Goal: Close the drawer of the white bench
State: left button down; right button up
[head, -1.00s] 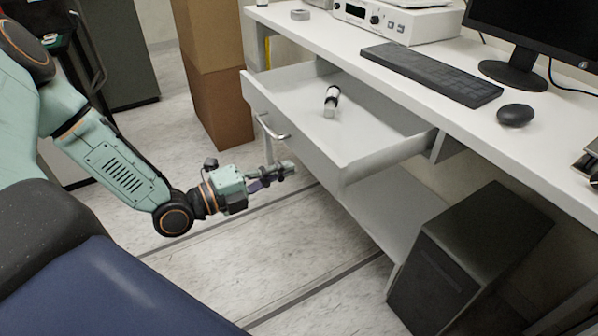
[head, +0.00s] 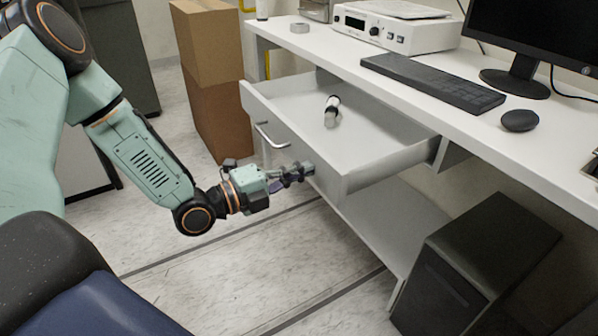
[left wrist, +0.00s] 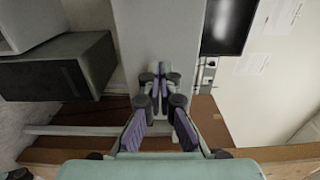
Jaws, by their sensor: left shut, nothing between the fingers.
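The white bench (head: 470,110) runs along the right of the head view. Its drawer (head: 375,128) is pulled out, with a small black-and-white cylinder (head: 332,110) lying inside. The bar handle (head: 270,136) is on the drawer front, left of my gripper. My left gripper (head: 308,169) is shut and empty, with its fingertips at the right part of the drawer front. In the left wrist view the shut fingertips (left wrist: 160,80) point at a pale grey panel (left wrist: 158,30), seemingly the drawer front. I cannot tell whether they touch it. My right gripper is not in view.
A keyboard (head: 432,82), mouse (head: 519,121), monitor (head: 525,35) and white instrument (head: 395,30) stand on the bench. A black computer case (head: 475,265) stands below it. Cardboard boxes (head: 218,110) stand behind the drawer's left end. The floor in front is clear.

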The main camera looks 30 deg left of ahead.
pick_arm(q)
jog(key=b, duration=0.8)
send_near(390, 148)
jog(key=w+d+r, duration=0.1)
jog(key=w, duration=0.1)
jog(key=w+d+r+b, duration=0.1)
jog(key=w+d, duration=0.1)
jog(key=w, duration=0.1)
jog(key=w+d+r+b, duration=0.1)
jog(key=w, duration=0.1)
jog(key=shift+w+d, duration=0.2)
jog(key=shift+w+d+f, duration=0.1)
jog(key=shift+w+d, duration=0.25)
jog(key=shift+w, duration=0.25)
jog(key=shift+r, duration=0.2)
jog(key=shift+w+r, duration=0.1)
jog(key=shift+r, duration=0.1)
jog(key=shift+f, duration=0.15)
